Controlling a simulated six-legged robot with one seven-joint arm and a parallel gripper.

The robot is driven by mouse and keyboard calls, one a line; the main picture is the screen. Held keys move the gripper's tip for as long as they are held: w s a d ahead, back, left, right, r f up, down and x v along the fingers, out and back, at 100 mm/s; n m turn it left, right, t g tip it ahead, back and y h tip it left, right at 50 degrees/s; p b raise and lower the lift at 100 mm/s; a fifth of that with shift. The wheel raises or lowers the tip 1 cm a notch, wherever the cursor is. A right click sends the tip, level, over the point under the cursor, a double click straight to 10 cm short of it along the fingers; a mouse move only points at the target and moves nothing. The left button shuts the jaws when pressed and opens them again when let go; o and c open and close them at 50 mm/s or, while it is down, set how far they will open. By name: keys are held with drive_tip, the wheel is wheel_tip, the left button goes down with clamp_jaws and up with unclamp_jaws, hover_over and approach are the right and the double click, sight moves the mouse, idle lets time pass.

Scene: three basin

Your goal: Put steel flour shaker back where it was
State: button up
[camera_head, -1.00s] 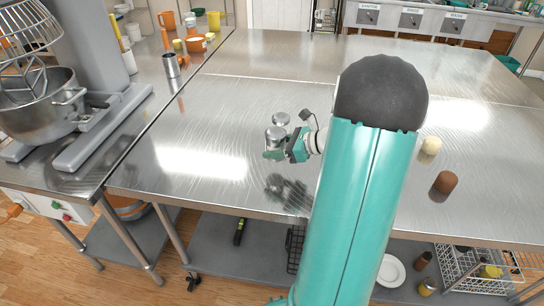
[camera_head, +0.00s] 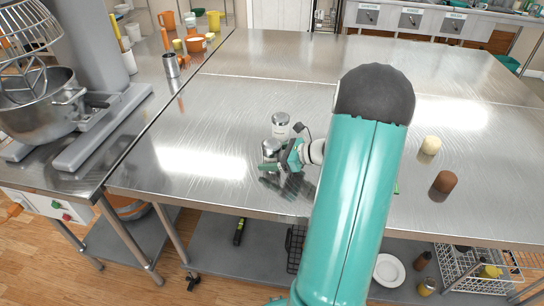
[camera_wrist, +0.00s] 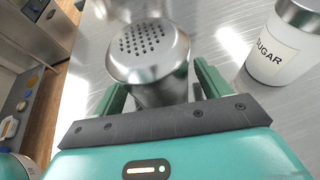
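The steel flour shaker (camera_wrist: 150,55) has a perforated domed lid and stands about upright between the two green fingers of my gripper (camera_wrist: 160,90) in the wrist view. In the head view the shaker (camera_head: 270,149) is at the left end of my gripper (camera_head: 283,158), over the near-left part of the steel table (camera_head: 225,120). My gripper appears shut on it. The shaker's base is hidden, so I cannot tell whether it touches the table.
A white jar labelled SUGAR (camera_wrist: 277,45) with a steel lid stands close beside the shaker; it also shows in the head view (camera_head: 281,129). A stand mixer (camera_head: 50,105) is on the left counter. Cream (camera_head: 431,145) and brown (camera_head: 445,182) cylinders stand at right. The table's far part is clear.

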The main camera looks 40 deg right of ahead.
drive_tip(key=shift+r, duration=0.1)
drive_tip(key=shift+r, duration=0.15)
drive_tip(key=v, duration=1.2)
